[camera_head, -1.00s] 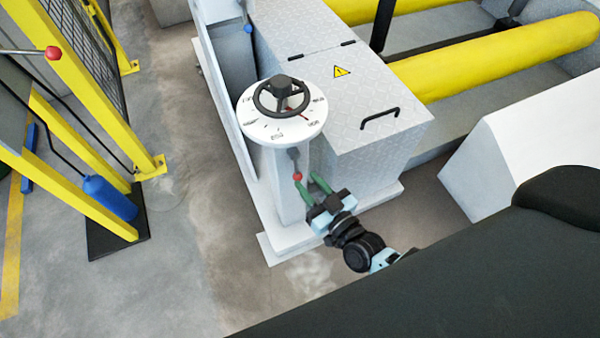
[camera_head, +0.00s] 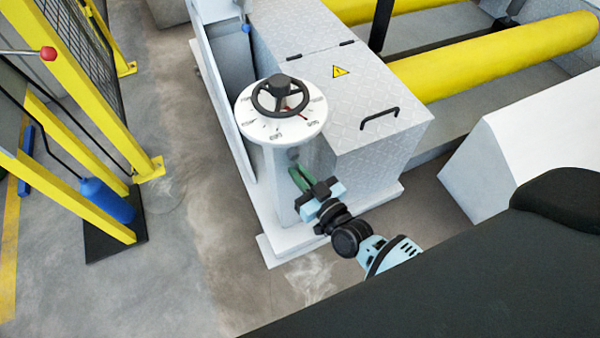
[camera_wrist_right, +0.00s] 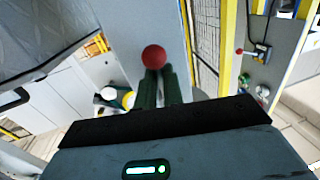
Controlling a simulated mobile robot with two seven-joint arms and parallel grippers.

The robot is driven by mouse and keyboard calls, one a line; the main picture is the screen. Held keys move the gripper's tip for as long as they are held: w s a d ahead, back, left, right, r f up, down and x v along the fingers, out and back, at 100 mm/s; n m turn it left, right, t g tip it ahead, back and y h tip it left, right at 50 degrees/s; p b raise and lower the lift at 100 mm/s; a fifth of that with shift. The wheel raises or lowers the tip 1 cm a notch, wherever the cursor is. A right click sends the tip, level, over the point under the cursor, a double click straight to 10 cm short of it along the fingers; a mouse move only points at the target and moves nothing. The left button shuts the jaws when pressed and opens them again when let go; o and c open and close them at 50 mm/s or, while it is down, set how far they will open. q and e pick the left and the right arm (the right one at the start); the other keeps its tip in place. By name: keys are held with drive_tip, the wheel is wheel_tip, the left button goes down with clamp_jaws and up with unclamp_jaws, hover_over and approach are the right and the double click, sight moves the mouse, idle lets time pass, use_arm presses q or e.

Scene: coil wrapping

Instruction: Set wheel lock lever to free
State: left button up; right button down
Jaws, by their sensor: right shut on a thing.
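The wheel lock lever is on the front of the white column (camera_head: 265,190), below the dial (camera_head: 300,127) and black handwheel (camera_head: 262,100). Its grey pivot (camera_head: 293,154) shows in the head view, while its lower part is hidden by my fingers. In the right wrist view the lever's red knob (camera_wrist_right: 154,56) sits at the tips of my green fingers. My right gripper (camera_head: 294,171) is at the column front, shut on the lever by its knob end; it also shows in the right wrist view (camera_wrist_right: 158,72). My left gripper is out of view.
A grey tread-plate box (camera_head: 370,140) with a black handle (camera_head: 380,119) stands right of the column. Yellow rollers (camera_head: 490,60) lie behind it. The floor between is clear.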

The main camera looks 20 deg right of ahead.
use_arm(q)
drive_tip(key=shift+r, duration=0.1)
